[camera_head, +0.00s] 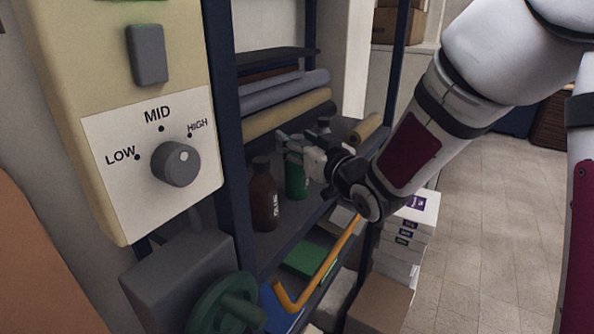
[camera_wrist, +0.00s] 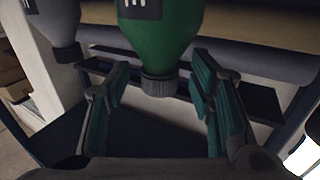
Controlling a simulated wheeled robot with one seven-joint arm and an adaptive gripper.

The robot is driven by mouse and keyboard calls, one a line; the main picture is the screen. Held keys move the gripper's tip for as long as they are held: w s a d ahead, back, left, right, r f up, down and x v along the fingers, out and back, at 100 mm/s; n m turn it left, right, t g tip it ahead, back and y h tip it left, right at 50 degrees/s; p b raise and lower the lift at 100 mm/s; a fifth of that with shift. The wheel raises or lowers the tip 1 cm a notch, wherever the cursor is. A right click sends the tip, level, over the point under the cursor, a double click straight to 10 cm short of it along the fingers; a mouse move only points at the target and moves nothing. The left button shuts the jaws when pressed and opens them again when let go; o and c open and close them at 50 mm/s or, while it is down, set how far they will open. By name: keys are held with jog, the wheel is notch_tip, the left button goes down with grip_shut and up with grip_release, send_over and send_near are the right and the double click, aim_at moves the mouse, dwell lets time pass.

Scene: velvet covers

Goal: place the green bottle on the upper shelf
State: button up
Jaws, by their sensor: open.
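The green bottle (camera_head: 296,182) stands upright on a dark shelf board (camera_head: 285,232) of the rack, just right of a brown bottle (camera_head: 264,196). My gripper (camera_head: 288,146) is at the height of the green bottle's top and partly hides it. In the wrist view the green bottle (camera_wrist: 160,40) appears upside down, its dark cap between the spread teal finger pads of my gripper (camera_wrist: 160,88). There are gaps on both sides of the cap. A shorter dark board (camera_head: 275,56) sits higher in the rack, above rolled fabrics.
A grey bottle (camera_wrist: 58,20) stands beside the green one. Rolled fabrics (camera_head: 290,112) lie behind the bottles. An orange bent bar (camera_head: 322,270) and a green wheel (camera_head: 225,305) are in front below. White boxes (camera_head: 405,235) are stacked at right. Open floor (camera_head: 480,220) lies further right.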

jog(key=shift+w+a, duration=0.2)
jog(key=shift+w, duration=0.15)
jog(key=shift+c, duration=0.5)
grip_shut()
jog(key=shift+r, duration=0.1)
